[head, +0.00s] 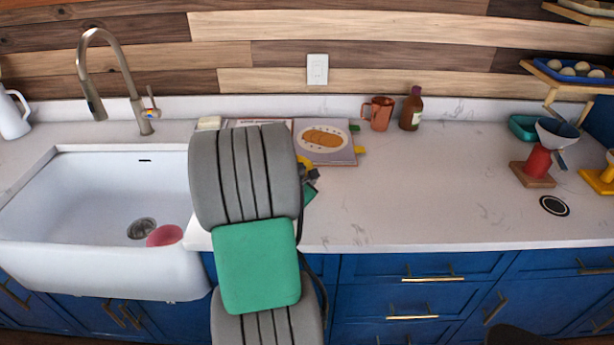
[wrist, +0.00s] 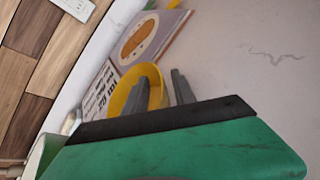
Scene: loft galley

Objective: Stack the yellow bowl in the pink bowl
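The pink bowl (head: 165,235) sits in the sink near the drain, partly cut off from sight by the sink's front wall. The yellow bowl (wrist: 150,71) stands on the counter beside the books in the wrist view. In the head view my arm hides most of it, with a bit of yellow (head: 313,173) showing at the arm's right edge. My gripper (wrist: 160,78) is open at the yellow bowl. One finger appears over the bowl's inside and the other outside its right rim; contact cannot be told.
The white sink (head: 60,255) is on the left, with a tall faucet (head: 137,100) behind it. A coffee dripper stand (head: 538,163) is at right. The middle counter is clear.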

